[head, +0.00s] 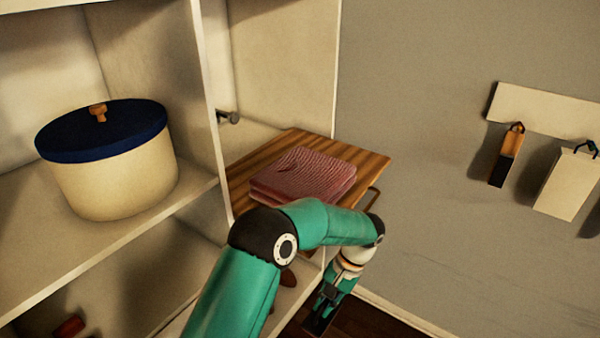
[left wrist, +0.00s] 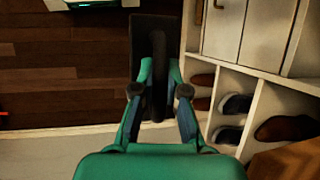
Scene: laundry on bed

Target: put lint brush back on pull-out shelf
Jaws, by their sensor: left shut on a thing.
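The pull-out shelf (head: 375,163) is a striped wooden board that sticks out of the white cabinet in the head view. A folded red-pink cloth (head: 305,174) lies on it. My left gripper (head: 333,298) is beyond and below the board's front right corner, pointing down. It is shut on the lint brush (left wrist: 159,75), whose dark handle stands between the fingers in the left wrist view, with a dark, flat head (left wrist: 141,45) beyond it. In the head view the brush is mostly hidden by the gripper. My left arm covers the board's near edge. My right gripper is not in view.
A cream pot (head: 115,180) with a blue lid stands on the left cabinet shelf (head: 30,283). A wooden-and-black item (head: 506,158) and a pale board (head: 566,185) hang at the right wall. Shoes (left wrist: 236,104) fill low cubbies. The board is bare around the cloth.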

